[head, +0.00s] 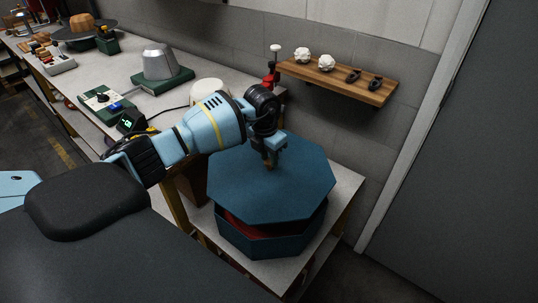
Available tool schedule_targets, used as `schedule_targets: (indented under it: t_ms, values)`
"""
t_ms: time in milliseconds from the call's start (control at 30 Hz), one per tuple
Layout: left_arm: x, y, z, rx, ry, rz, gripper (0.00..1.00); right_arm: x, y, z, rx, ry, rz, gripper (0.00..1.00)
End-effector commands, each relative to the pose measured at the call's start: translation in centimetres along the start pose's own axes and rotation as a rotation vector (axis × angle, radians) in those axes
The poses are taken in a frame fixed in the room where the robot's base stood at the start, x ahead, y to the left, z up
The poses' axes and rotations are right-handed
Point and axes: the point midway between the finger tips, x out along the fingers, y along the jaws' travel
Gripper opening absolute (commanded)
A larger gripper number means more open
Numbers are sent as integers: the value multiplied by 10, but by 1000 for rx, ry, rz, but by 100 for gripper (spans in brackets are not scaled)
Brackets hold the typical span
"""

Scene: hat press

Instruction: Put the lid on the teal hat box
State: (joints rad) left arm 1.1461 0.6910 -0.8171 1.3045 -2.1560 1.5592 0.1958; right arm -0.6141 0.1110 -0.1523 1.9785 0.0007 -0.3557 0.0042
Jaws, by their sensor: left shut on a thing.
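The teal hat box (265,244) is octagonal and stands near the right end of the grey table. A dark red lining or content shows inside it along the gap at the front. The octagonal teal lid (262,194) is over the box, tilted, with a gap to the box rim at the front left. Whether its back edge touches the box is hidden. My left gripper (269,165) is above the middle of the lid, shut on a small brown knob on its top. My right gripper is not in view.
A wall shelf (338,80) with white and dark small items is behind the box. A white round thing (210,90) is partly behind my left arm. A grey hat form (160,63) on a green base (163,82) stands farther left. Bare table (345,187) shows right of the box.

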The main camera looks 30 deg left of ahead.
Motion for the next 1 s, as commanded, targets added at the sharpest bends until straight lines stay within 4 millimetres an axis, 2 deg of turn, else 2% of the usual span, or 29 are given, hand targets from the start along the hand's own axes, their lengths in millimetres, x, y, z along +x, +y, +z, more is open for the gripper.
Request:
schedule_targets:
  t_ms: [600, 1000]
  values:
    - [50, 0, -7, 1, 5, -1, 0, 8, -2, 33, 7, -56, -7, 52]
    - [78, 0, -10, 2, 2, 0, 0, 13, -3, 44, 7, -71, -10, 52]
